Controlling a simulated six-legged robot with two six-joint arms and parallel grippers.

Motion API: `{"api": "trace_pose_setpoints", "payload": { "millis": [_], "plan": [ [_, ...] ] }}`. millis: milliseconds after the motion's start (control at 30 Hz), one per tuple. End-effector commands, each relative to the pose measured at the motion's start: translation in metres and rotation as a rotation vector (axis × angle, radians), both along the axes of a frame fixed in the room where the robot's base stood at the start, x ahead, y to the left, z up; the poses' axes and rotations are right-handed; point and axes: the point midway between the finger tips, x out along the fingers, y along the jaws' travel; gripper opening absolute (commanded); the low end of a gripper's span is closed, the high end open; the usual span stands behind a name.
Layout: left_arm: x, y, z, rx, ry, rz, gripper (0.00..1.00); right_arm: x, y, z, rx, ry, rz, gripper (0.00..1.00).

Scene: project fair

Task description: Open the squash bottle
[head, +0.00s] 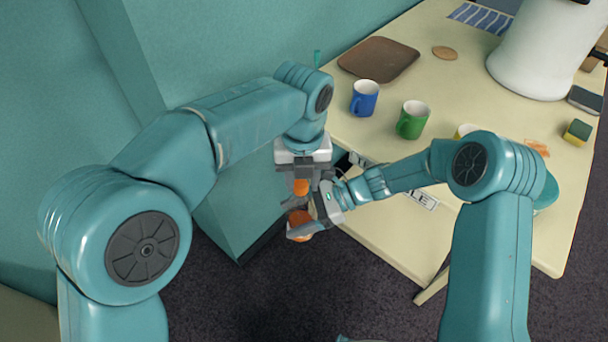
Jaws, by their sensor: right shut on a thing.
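The orange squash bottle (299,224) is held off the table, in front of its left edge and above the dark floor. My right gripper (308,222) is shut around its body and hides much of it. An orange part that looks like the bottle's cap (300,187) shows higher up, between the fingers of my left gripper (300,190). My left gripper points down from directly above. I cannot tell whether its fingers press on the cap or stand apart from it.
The cream table (465,95) holds a blue mug (364,98), a green mug (412,120), a brown tray (378,59), a large white container (535,55) and a sponge (577,132). A teal wall stands at the left. Dark floor (290,290) lies clear below my grippers.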

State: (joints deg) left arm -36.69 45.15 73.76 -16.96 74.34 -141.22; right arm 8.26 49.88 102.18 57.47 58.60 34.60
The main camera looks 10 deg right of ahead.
Motion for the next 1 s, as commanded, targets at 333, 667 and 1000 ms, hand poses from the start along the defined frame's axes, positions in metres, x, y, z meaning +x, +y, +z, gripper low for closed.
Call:
{"api": "trace_pose_setpoints", "payload": {
  "millis": [333,667,1000],
  "plan": [
    [-0.0015,-0.0068,0.0009,-0.015,-0.006,0.105,0.00,-0.0008,0.0031,0.0003,0.000,0.001,0.005,0.00],
    [0.0016,-0.0082,0.0016,-0.019,-0.037,0.926,0.00,-0.0014,0.0037,0.0003,0.000,0.000,0.008,0.00],
    [0.0055,-0.0054,0.0029,-0.021,-0.072,1.835,0.00,-0.0024,0.0037,0.0002,0.000,-0.002,0.012,0.00]
  ]
}}
